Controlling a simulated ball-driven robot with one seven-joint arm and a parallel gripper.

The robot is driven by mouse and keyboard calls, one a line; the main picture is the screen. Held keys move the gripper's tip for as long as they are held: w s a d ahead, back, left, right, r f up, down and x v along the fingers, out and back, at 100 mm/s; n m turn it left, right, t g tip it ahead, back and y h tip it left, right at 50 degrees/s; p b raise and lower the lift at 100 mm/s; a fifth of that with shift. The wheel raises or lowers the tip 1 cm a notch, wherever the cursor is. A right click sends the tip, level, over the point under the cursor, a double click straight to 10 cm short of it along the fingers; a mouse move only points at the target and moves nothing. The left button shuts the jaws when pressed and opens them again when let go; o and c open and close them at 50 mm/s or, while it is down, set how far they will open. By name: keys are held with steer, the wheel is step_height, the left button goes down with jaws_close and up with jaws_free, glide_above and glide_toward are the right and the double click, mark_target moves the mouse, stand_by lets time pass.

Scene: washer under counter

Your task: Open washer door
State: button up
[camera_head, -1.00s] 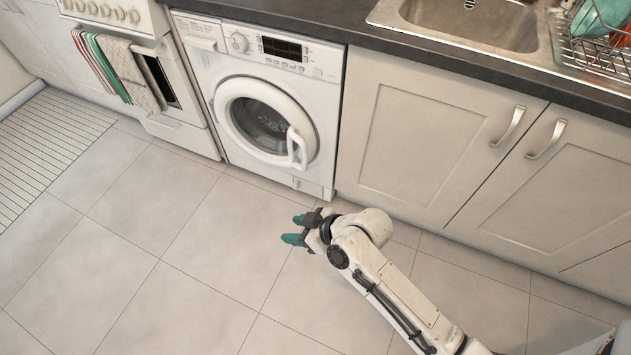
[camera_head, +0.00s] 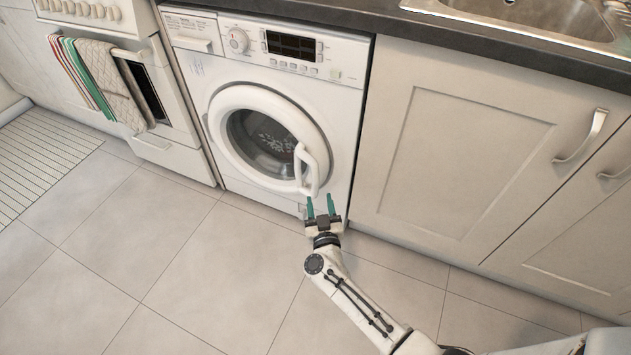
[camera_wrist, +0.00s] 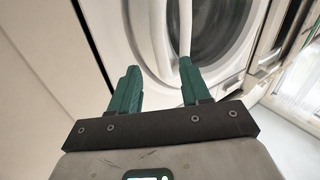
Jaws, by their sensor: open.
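The white washer (camera_head: 345,125) stands under the counter with its round door (camera_head: 225,110) shut. The door's white handle (camera_head: 299,168) is a curved bar on the right side of the door. My gripper (camera_head: 320,204) is open, its two green fingers pointing up toward the washer just below and right of the handle's lower end. In the wrist view, my gripper (camera_wrist: 158,90) is open in front of the door, and the white handle (camera_wrist: 186,45) runs up from near the right fingertip. I cannot tell whether they touch. Nothing is held.
A cabinet (camera_head: 455,150) with a metal handle (camera_head: 583,137) is right of the washer. A stove (camera_head: 165,150) with hanging towels (camera_head: 110,85) is at left. The dark counter edge (camera_head: 460,35) runs above. The tiled floor (camera_head: 190,260) is clear.

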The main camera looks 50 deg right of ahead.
mark_target(316, 181)
steer(key=b+x, duration=0.4)
steer(key=x, duration=0.4)
steer(key=shift+w+d+f, duration=0.1)
steer(key=shift+w+f, duration=0.05)
steer(key=shift+w+d, duration=0.4)
steer(key=shift+w, duration=0.1)
steer(key=shift+c, duration=0.2)
jaws_close()
